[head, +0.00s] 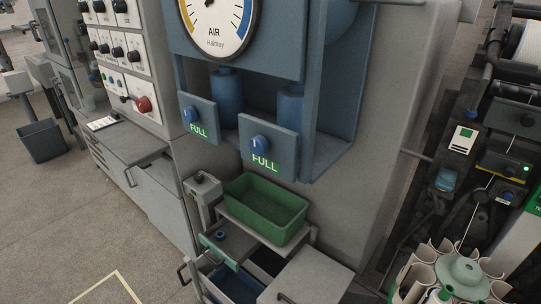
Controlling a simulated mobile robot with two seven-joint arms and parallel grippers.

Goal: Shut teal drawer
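The teal drawer (217,251) is at the bottom centre of the head view, in a low grey cabinet below a green bin. Its narrow teal front stands out to the left of the cabinet, so the drawer is open. A blue knob (220,236) shows at its front. The grey inside behind the front is partly visible. Neither of my grippers is in view.
Just below, a blue-lined compartment (236,284) also looks open. The green bin (266,207) sits on a shelf above. Grey cabinets (165,200) with handles stand to the left. Floor at lower left is clear, with a pale yellow line (118,285).

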